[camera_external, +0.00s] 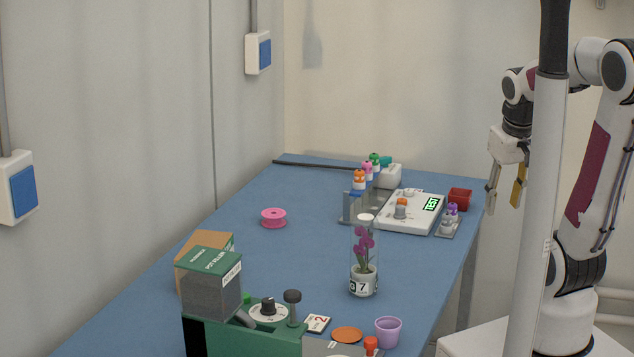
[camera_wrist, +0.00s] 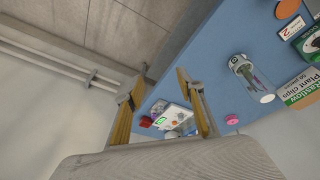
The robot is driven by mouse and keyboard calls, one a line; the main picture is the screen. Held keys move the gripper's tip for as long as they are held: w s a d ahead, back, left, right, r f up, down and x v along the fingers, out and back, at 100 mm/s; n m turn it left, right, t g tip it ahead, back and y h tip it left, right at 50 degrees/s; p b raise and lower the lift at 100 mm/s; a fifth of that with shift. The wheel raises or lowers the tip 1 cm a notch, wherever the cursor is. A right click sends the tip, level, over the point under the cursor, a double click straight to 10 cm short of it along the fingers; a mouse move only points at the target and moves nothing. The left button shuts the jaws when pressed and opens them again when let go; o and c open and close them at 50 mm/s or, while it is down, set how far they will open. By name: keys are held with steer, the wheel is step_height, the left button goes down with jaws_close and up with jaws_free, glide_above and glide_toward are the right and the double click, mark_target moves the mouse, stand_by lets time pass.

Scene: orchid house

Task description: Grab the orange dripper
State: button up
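The orange-topped dripper bottle (camera_external: 359,180) stands upright at the near end of a small grey rack (camera_external: 350,207) toward the far end of the blue table. A pink-topped bottle (camera_external: 367,170) and a green-topped one (camera_external: 375,160) stand behind it in a row. My gripper (camera_external: 505,197) hangs in the air to the right of the table, well apart from the dripper. Its fingers are spread and empty. They also show apart in the wrist view (camera_wrist: 162,88), where I cannot make out the dripper clearly.
A white tester (camera_external: 425,213), an orange-topped piece on it, and a red cup (camera_external: 460,197) lie between gripper and rack. A glass tube with an orchid (camera_external: 364,260) stands nearer. A pink spool (camera_external: 273,218), boxes (camera_external: 210,275) and a purple cup (camera_external: 388,331) are also on the table.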

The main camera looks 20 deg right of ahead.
steer(key=w+d+f+n+t+h, duration=0.15)
steer(key=w+d+f, duration=0.25)
steer(key=w, duration=0.7)
steer(key=w+d+f+t, duration=0.25)
steer(key=w+d, duration=0.25)
steer(key=w, duration=0.6)
steer(key=w+d+f+n+t, duration=0.1)
steer(key=w+d+f, duration=0.35)
steer(key=w, duration=0.75)
steer(key=w+a+f+n+y, duration=0.1)
steer(key=w, duration=0.2)
steer(key=w+a+f+n+t+y, duration=0.1)
steer(key=w+a, duration=0.1)
steer(key=w, duration=0.1)
steer(key=w+a+f+n+t+y, duration=0.1)
steer(key=w+a+y, duration=0.1)
steer(key=w, duration=0.2)
steer(key=shift+w+a+f, duration=0.1)
steer(key=shift+a+f, duration=0.15)
steer(key=a, duration=0.1)
steer(key=w+a+r+y, duration=0.1)
steer(key=a+n+t+y, duration=0.1)
steer(key=shift+w+a+r, duration=0.2)
steer(key=shift+w+a, duration=0.05)
steer(key=shift+w, duration=0.15)
steer(key=a+r+n+y, duration=0.1)
steer(key=a+r+y, duration=0.3)
steer(key=a, duration=0.3)
steer(key=shift+s+r, duration=0.2)
steer(key=shift+r, duration=0.45)
